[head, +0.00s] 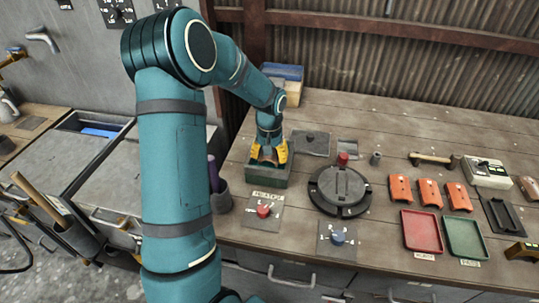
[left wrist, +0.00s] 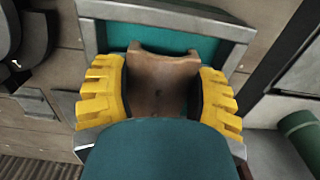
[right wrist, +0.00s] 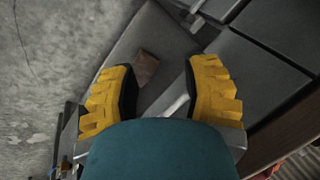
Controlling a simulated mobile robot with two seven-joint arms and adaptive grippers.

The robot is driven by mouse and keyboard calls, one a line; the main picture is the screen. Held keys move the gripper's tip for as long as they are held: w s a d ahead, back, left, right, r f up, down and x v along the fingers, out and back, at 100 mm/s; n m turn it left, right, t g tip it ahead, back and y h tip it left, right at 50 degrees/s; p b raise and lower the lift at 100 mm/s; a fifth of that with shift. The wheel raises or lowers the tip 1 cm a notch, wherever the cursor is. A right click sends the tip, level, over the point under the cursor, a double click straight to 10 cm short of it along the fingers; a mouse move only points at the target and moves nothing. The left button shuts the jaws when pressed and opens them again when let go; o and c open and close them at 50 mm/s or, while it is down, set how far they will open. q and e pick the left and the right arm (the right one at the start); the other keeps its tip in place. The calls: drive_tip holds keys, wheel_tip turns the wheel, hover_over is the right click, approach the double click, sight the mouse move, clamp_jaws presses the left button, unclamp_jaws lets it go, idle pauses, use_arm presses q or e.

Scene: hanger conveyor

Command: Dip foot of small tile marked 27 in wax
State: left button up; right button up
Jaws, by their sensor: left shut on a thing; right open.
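My left gripper (head: 268,155) is shut on a brown tile (left wrist: 160,85), with one yellow finger on each side of it. The gripper is pointed down over the dark green wax box (head: 266,182) at the left end of the bench. In the left wrist view the tile's curved far end lies against green inside the box's grey rim (left wrist: 150,12). I cannot tell whether it touches the wax. No number on the tile is legible. My right gripper (right wrist: 163,75) is open and empty in the right wrist view, away from the bench top.
A dark round turntable (head: 340,188) stands right of the box. Red (head: 263,211) and blue (head: 337,238) button plates lie in front. Several orange tiles (head: 430,192), a red tray (head: 422,232) and a green tray (head: 466,238) are farther right. A cup (head: 221,198) is close on the left.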

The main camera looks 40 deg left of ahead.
use_arm(q)
drive_tip(key=shift+f+b, duration=0.5)
drive_tip(key=shift+f, duration=0.2)
idle(0.4)
drive_tip(key=shift+r, duration=0.3)
idle(1.0)
drive_tip(key=shift+r+p, duration=0.35)
drive_tip(key=shift+p, duration=0.1)
drive_tip(key=shift+r+p, duration=0.7)
drive_tip(key=shift+r, duration=0.25)
idle(0.5)
drive_tip(key=shift+r+p, duration=1.75)
drive_tip(key=shift+r, duration=0.75)
